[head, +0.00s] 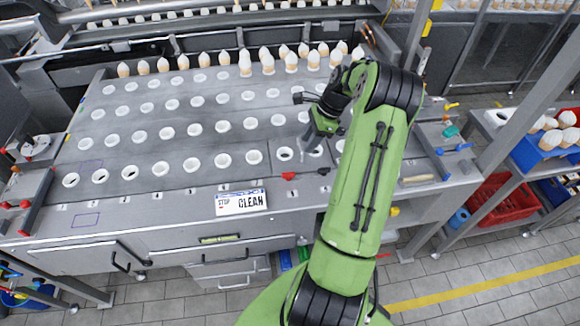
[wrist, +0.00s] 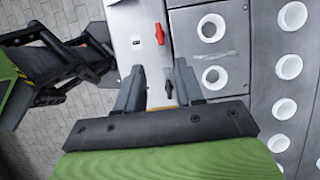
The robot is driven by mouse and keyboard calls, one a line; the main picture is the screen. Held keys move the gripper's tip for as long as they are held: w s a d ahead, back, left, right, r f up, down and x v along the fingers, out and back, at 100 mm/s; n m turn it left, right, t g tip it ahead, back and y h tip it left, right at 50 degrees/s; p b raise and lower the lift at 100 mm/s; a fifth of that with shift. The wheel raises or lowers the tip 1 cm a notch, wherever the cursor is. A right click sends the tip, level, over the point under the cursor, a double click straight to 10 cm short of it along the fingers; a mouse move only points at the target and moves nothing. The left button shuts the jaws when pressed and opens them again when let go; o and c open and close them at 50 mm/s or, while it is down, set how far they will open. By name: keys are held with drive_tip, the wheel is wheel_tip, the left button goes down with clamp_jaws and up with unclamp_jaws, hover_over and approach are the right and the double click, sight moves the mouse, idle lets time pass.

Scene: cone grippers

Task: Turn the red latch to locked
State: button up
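The red latch (head: 289,176) sits on the grey front strip of the machine, right of the CLEAN sign. In the wrist view the red latch (wrist: 160,34) stands on the strip near the top, ahead of my fingertips and apart from them. A similar black latch (head: 323,171) is to its right in the head view; in the wrist view the black latch (wrist: 168,88) shows between my fingers. My gripper (wrist: 158,78) is open, with a wide gap and nothing held. In the head view my gripper (head: 311,139) points down over the machine, partly hidden by my arm.
The machine top (head: 140,180) has rows of white-rimmed holes, with several cones standing along the back. The CLEAN sign (head: 241,202) lies on the front edge. Drawers are below. A red crate (head: 502,205) and a blue bin (head: 545,150) of cones are at right.

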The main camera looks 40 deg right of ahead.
sight(288, 173)
drive_tip(key=x, duration=1.3)
drive_tip(key=shift+a+f+p, duration=0.2)
drive_tip(key=shift+f+p, duration=0.15)
drive_tip(key=shift+w+f, duration=0.2)
drive_tip(key=shift+f, duration=0.3)
drive_tip(key=shift+a, duration=0.1)
clamp_jaws()
